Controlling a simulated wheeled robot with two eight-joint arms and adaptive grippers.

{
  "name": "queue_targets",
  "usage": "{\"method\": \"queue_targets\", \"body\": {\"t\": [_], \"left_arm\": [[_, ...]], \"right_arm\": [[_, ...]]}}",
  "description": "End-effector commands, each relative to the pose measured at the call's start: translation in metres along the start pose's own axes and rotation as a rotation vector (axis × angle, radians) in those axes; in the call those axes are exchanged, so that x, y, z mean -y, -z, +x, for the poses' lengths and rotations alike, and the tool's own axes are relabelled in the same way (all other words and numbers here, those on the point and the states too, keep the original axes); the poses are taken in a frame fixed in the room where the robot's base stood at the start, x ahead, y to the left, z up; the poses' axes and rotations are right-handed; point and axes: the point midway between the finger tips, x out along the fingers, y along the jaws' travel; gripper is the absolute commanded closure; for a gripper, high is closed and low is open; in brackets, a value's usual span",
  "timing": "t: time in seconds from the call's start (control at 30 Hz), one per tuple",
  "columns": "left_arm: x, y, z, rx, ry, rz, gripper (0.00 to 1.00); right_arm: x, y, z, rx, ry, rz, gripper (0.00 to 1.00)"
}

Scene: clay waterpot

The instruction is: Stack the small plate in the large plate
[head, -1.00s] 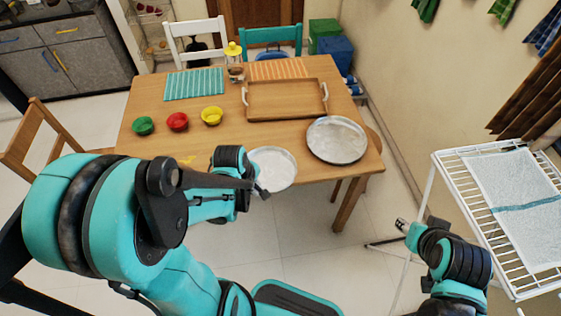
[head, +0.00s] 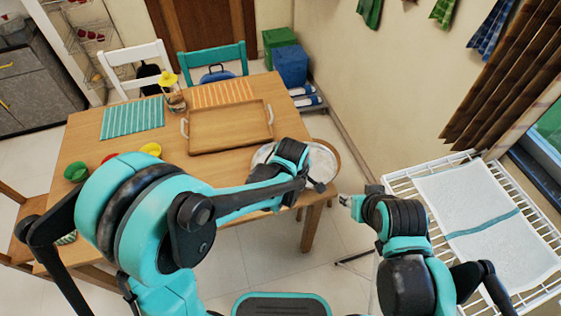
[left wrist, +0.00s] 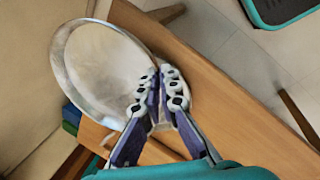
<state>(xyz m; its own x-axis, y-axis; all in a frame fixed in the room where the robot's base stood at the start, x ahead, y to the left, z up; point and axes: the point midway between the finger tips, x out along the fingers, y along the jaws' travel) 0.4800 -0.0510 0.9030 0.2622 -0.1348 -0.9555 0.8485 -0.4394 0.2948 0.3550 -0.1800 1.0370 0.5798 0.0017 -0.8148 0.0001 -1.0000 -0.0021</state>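My left gripper (head: 316,186) is shut on the rim of the small plate (head: 324,163), near the table's right front corner. In the left wrist view, the fingers (left wrist: 164,76) close on the right edge of the small plate (left wrist: 100,60), a pale round plate with a metallic rim that appears tilted. The large plate (head: 263,153) lies on the table, mostly hidden behind my left gripper and forearm. A pale part of it shows beneath the fingers in the left wrist view (left wrist: 190,95). My right gripper (head: 347,200) is empty, away from the table; its fingers are too small to judge.
A wooden tray (head: 230,127) with white handles lies behind the plates on the table (head: 175,145). Green (head: 75,171) and yellow (head: 150,149) bowls stand left, partly covered by my arm. A white rack (head: 400,180) with a towel stands right.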

Motion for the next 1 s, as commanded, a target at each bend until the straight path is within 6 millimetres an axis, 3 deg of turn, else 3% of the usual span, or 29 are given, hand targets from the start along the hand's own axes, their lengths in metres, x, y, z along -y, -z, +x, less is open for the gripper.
{"method": "queue_targets", "body": {"t": [0.07, 0.17, 0.4, 0.6, 0.83, 1.0], "left_arm": [[-0.003, -0.005, 0.003, 0.002, -0.001, 0.007, 1.0], [-0.003, 0.006, 0.013, 0.002, -0.002, 0.003, 1.0], [-0.002, 0.063, 0.05, 0.002, -0.002, 0.0, 1.0], [-0.001, 0.097, 0.07, 0.002, -0.002, 0.005, 1.0], [0.001, 0.106, 0.081, 0.004, -0.002, 0.008, 1.0], [0.009, 0.106, 0.107, 0.003, -0.002, 0.008, 1.0]], "right_arm": [[0.0, -0.001, 0.001, 0.0, 0.0, 0.0, 0.6], [0.0, -0.004, 0.006, 0.0, 0.0, 0.0, 0.6], [0.0, -0.016, 0.022, 0.0, 0.0, 0.0, 0.6], [0.0, -0.022, 0.031, 0.0, 0.0, 0.0, 0.6], [0.0, -0.025, 0.035, 0.0, 0.0, 0.0, 0.6], [0.0, -0.034, 0.047, 0.0, 0.0, 0.0, 0.6]]}}
